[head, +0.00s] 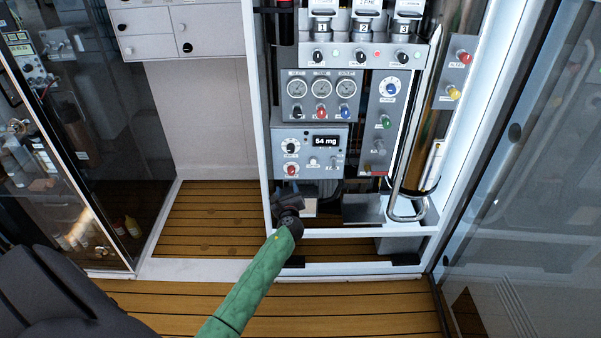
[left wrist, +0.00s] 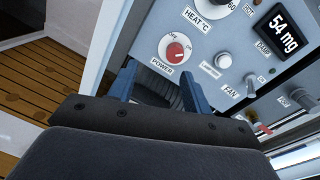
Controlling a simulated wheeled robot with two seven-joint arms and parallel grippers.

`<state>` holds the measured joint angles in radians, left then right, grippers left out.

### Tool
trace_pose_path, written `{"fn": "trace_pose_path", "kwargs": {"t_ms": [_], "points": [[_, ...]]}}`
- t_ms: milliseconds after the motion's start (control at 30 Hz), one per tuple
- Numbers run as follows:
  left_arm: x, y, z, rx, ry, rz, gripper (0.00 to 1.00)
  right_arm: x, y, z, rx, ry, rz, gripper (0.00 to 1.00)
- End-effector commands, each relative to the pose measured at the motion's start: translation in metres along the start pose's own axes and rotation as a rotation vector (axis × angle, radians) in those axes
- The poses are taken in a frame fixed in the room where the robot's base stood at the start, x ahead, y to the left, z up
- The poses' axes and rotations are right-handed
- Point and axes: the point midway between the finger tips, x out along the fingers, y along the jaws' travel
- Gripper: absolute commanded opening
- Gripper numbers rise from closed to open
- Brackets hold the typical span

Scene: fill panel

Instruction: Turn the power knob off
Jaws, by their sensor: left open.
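The red power knob (head: 291,170) sits at the lower left of a grey control panel (head: 318,174), under the "54 mg" display (head: 326,142). In the left wrist view the power knob (left wrist: 175,52) is red on a white round dial, with the label POWER (left wrist: 162,68) below it. My left gripper (head: 292,198) is just below the panel in the head view. In the left wrist view its two blue fingers (left wrist: 160,82) are spread apart and empty, below the knob and not touching it. My right gripper is not in view.
The HEAT knob (left wrist: 208,10), a small white button (left wrist: 223,61) and the FAN switch (left wrist: 249,84) are close to the power knob. A white frame post (head: 258,120) stands left of the panel. A metal tray (head: 364,208) is at the lower right.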

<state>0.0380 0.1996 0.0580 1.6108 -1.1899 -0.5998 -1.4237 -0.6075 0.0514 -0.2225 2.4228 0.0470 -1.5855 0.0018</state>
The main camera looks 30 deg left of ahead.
Motion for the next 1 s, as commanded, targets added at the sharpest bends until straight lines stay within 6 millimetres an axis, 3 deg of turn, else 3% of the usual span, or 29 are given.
{"fn": "trace_pose_path", "kwargs": {"t_ms": [200,433,1000], "points": [[-0.001,-0.018,0.001,0.281,-0.011,-0.094,0.49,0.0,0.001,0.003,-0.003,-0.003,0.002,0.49],[0.004,-0.019,0.001,0.354,-0.015,-0.093,0.49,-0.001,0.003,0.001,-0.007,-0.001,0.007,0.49],[0.071,-0.025,0.001,0.35,-0.014,-0.091,0.49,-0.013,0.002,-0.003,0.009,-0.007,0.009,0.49]]}}
